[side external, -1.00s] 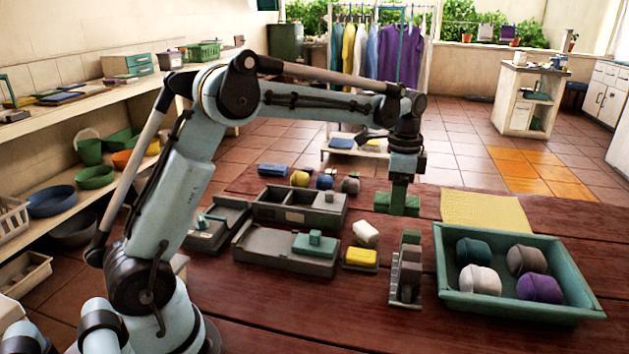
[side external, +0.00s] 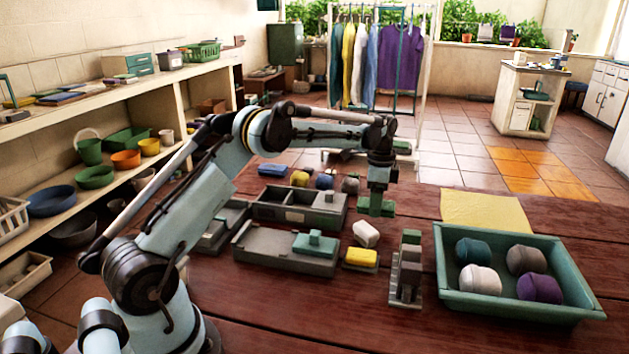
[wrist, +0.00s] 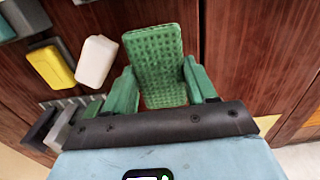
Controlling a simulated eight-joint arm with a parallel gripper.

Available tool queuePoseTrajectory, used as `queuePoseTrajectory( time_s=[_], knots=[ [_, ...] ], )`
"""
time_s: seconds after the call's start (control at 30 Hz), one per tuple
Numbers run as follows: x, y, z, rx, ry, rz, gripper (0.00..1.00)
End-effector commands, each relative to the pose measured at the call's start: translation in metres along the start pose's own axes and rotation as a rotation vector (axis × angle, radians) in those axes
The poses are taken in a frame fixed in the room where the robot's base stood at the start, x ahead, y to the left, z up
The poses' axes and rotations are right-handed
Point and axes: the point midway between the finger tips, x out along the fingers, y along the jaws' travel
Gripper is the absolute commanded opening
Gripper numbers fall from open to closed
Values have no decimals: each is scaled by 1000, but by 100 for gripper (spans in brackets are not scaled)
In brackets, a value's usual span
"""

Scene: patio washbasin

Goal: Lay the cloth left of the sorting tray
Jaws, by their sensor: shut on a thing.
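My gripper (side external: 376,204) is shut on a green cloth with a waffle texture, which shows between its green fingers in the wrist view (wrist: 155,60). In the side view the green cloth is small and partly merges with the fingers; I cannot tell whether it touches the table. A teal tray (side external: 450,289) with several rolled bundles stands at the right of the table. My gripper is left of this tray and farther back. A flat yellow cloth (side external: 487,212) lies behind the tray, right of my gripper.
A grey slotted rack (side external: 406,275) stands just left of the teal tray. A white block (side external: 366,234) and a yellow sponge (side external: 361,257) lie left of it. Grey trays (side external: 285,250) fill the left. Bare wood (side external: 414,211) shows between my gripper and the yellow cloth.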

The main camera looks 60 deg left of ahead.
Motion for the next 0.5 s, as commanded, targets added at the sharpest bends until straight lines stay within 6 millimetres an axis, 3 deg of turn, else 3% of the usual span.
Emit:
queuePoseTrajectory(
  time_s=[0.23, 0.5],
  knots=[
    [33, 0, 0, 0, 0, 0, 27],
    [37, 0, 0, 0, 0, 0, 27]
  ],
)
